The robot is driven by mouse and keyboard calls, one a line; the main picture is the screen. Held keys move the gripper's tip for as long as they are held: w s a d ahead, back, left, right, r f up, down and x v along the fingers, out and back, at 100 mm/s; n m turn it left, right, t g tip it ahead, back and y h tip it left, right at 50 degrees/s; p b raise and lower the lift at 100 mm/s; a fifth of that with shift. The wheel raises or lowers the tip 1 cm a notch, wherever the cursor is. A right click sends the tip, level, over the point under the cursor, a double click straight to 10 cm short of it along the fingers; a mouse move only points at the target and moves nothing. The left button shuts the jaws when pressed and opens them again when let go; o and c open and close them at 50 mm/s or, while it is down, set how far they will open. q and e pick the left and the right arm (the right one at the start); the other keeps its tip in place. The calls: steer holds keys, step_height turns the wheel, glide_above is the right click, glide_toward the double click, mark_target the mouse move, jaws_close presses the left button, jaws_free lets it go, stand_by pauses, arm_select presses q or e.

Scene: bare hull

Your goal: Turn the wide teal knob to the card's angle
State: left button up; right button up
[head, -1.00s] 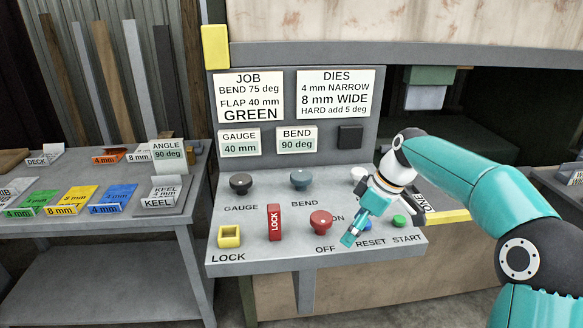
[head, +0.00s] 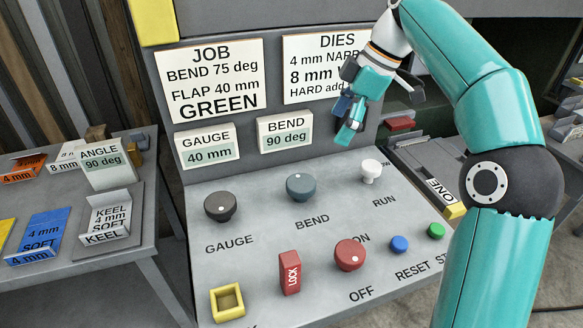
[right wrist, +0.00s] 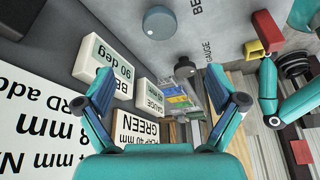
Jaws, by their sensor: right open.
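The wide teal knob (head: 301,187), a round grey-teal cap, stands on the panel behind the BEND label. It also shows in the right wrist view (right wrist: 160,22). The job card (head: 211,80) reads BEND 75 deg, FLAP 40 mm, GREEN. The BEND display (head: 285,134) reads 90 deg. My right gripper (head: 347,118) is open and empty, above and to the right of the knob, apart from it, in front of the dies card (head: 325,68), partly hiding it. In the right wrist view its fingers (right wrist: 160,78) are spread. My left gripper does not show in the head view.
A dark grey GAUGE knob (head: 220,206) stands left of the teal knob, a white RUN knob (head: 371,170) right. In front are a red knob (head: 349,254), red LOCK tag (head: 290,272), yellow socket (head: 227,301), blue (head: 399,244) and green (head: 436,231) buttons.

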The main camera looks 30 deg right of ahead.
mark_target(302, 182)
steer(key=b+x, duration=0.2)
steer(key=x, duration=1.4)
steer(key=shift+w+a+f+b, duration=0.2)
steer(key=shift+w+a+b, duration=0.05)
steer(key=shift+b, duration=0.1)
steer(key=c, duration=1)
steer(key=shift+a, duration=0.15)
steer(key=shift+c, duration=0.6)
